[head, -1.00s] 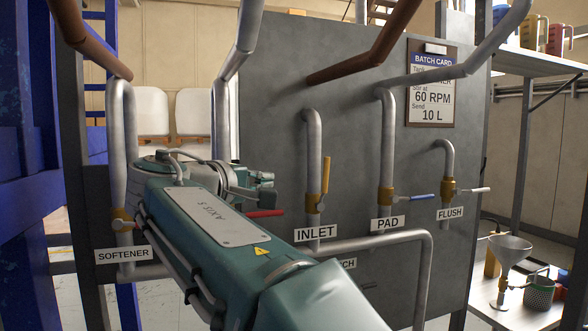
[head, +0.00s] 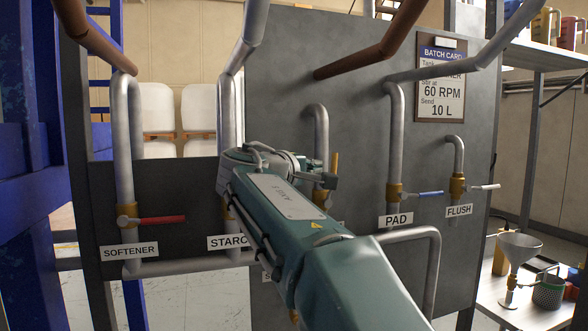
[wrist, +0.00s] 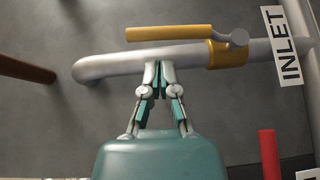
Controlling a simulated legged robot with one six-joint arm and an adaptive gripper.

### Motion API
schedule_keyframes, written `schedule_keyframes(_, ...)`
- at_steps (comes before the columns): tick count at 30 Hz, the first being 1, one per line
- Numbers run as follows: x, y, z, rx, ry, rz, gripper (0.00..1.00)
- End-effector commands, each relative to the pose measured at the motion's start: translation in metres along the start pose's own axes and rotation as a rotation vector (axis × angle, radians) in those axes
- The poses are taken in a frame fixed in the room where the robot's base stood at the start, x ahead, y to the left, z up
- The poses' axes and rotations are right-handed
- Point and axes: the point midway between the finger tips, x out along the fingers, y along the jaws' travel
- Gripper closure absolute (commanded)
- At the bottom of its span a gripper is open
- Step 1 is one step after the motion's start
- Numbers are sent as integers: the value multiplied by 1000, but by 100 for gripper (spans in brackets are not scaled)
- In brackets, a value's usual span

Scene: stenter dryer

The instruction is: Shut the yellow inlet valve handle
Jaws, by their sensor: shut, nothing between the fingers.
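The yellow inlet valve handle (wrist: 168,33) lies parallel to its grey pipe (wrist: 115,62) in the wrist view, with the brass valve body (wrist: 226,54) at its right end. In the head view the handle (head: 335,163) points up, and my arm hides its lower part and the INLET label. The label (wrist: 282,47) is readable in the wrist view. My gripper (wrist: 158,68) is shut and empty. Its fingertips overlap the pipe's edge in the wrist view, apart from the handle in the picture; I cannot tell whether they touch the pipe.
A red handle (wrist: 268,153) juts up near the gripper's right in the wrist view. In the head view, the softener's red handle (head: 162,220) is at left, and the pad's blue handle (head: 430,194) and the flush's white handle (head: 485,187) are at right. Brown pipes cross above.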

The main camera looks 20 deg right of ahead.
Motion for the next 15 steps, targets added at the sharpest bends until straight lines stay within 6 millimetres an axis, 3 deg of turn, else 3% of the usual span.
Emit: schedule_keyframes(15,9,-1,8,-1,0,-2,100)
